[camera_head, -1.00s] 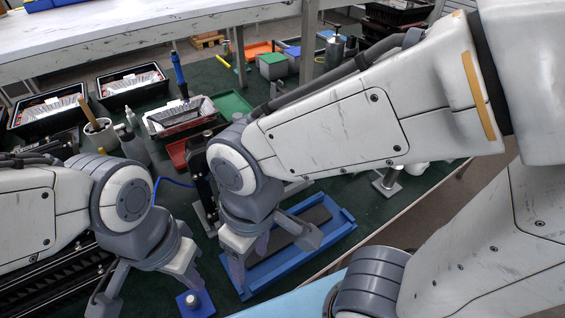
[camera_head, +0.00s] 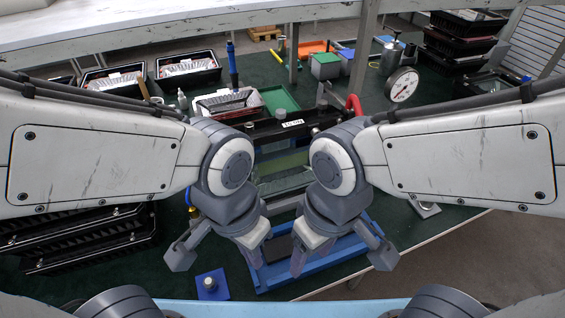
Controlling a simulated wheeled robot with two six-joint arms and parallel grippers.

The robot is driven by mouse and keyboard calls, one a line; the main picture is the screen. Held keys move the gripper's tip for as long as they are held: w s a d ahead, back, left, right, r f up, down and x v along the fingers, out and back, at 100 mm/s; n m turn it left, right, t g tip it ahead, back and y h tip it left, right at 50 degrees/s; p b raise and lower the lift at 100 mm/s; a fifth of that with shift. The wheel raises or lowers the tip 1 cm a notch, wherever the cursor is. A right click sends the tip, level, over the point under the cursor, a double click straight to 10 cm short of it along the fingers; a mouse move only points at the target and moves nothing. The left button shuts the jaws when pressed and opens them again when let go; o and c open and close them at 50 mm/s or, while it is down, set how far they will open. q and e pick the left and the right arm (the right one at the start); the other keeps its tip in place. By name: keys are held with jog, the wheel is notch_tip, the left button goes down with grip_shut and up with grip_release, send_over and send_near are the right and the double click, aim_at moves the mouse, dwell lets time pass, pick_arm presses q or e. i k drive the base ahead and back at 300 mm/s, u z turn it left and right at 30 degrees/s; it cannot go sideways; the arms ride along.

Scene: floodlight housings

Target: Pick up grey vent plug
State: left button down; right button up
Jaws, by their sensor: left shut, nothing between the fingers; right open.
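A small grey round plug (camera_head: 209,283) stands upright on a square blue block (camera_head: 203,292) at the lower middle left; I take it as the vent plug. My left gripper (camera_head: 257,264) points down, up and to the right of the plug, over the left end of a blue tray. It is shut and empty. My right gripper (camera_head: 299,270) points down over the same blue tray (camera_head: 283,284), farther right, open and empty. Neither gripper touches the plug. The grippers and wrists hide part of the tray.
A black bar fixture with a white label (camera_head: 293,123) stands behind the wrists. A dial gauge (camera_head: 402,85) is at the back right. Black bins (camera_head: 188,67) stand at the back left, dark finned housings (camera_head: 80,240) at left. Green mat around the blue block is clear.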

aim_at(210, 281)
jog(key=k, duration=1.3)
jog(key=z, duration=0.55)
jog(key=i, duration=0.75)
jog(key=u, duration=0.2)
